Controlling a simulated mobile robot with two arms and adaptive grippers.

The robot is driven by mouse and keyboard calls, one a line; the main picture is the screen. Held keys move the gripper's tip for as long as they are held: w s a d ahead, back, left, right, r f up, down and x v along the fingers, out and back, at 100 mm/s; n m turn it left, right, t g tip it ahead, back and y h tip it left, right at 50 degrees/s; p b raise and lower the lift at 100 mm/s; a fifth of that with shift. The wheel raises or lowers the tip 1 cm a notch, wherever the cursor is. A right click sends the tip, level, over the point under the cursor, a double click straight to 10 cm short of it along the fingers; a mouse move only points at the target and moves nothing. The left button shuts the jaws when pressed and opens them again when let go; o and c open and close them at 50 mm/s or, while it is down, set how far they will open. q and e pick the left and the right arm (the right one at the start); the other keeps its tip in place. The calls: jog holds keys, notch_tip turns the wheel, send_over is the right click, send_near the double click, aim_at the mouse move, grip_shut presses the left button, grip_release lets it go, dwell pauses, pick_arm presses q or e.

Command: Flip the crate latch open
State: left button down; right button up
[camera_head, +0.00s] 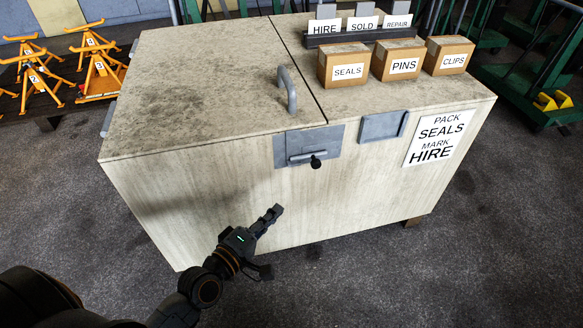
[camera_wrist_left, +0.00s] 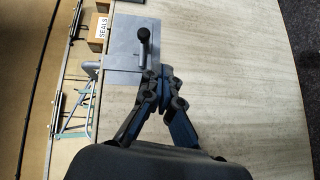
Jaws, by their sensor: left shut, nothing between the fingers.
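The wooden crate (camera_head: 215,185) stands in front of me with its lid down. Its latch (camera_head: 305,158) is a grey plate on the upper front, with a bar and a dark knob that sticks out. The latch plate and knob also show in the left wrist view (camera_wrist_left: 142,36), just beyond the fingers. My left gripper (camera_head: 277,210) is shut and empty, in front of the crate's front face, below and left of the latch; its closed fingers show in the left wrist view (camera_wrist_left: 162,75). It appears apart from the knob. My right gripper is not in view.
A grey handle (camera_head: 288,90) rises from the lid beside the seam. Boxes marked SEALS (camera_head: 343,66), PINS (camera_head: 397,62) and CLIPS (camera_head: 448,56) stand on the right top. A sign (camera_head: 434,138) and grey plate (camera_head: 383,126) are on the front. Orange stands (camera_head: 95,65) are back left.

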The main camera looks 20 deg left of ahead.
pick_arm(q)
jog(key=a+r+n, duration=0.1)
jog(key=w+a+n+t+y, duration=0.1)
jog(key=shift+a+r+n+t, duration=0.3)
jog(key=shift+a+r, duration=0.05)
jog(key=shift+a, duration=0.05)
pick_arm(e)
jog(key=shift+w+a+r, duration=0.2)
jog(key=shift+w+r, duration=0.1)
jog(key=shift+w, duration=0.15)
pick_arm(q)
jog(key=w+d+b, duration=0.1)
jog(key=w+d, duration=0.4)
jog(key=w, duration=0.7)
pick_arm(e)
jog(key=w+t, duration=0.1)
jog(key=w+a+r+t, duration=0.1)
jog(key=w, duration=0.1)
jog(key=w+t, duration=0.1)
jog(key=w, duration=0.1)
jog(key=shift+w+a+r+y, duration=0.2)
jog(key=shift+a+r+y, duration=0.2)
pick_arm(q)
jog(key=shift+w+d, duration=0.1)
